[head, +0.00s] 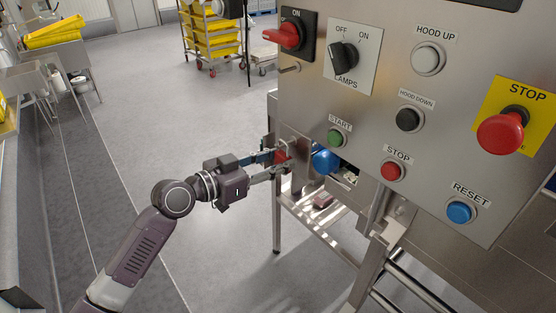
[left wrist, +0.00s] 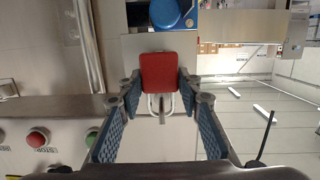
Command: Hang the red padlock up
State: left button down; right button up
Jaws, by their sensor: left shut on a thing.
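My left gripper (head: 277,163) reaches in from the left, at the lower left corner of the control panel. It is shut on the red padlock (head: 281,156), which is mostly hidden by the fingers in the head view. In the left wrist view the padlock (left wrist: 161,72) shows as a red block between the fingertips (left wrist: 160,88). Its metal shackle (left wrist: 160,104) points back toward the palm. A short metal peg (head: 289,69) sticks out at the panel's left edge, under the red rotary switch (head: 289,36). My right gripper is not in view.
The steel control panel (head: 372,128) carries several buttons and switches. A round blue thing (head: 325,160) sits just right of my gripper. A slatted steel frame (head: 318,208) stands below. A trolley with yellow crates (head: 215,38) is behind. The floor to the left is open.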

pick_arm(q)
jog(key=shift+f, duration=0.1)
jog(key=c, duration=1.3)
grip_release()
jog(key=v, duration=1.2)
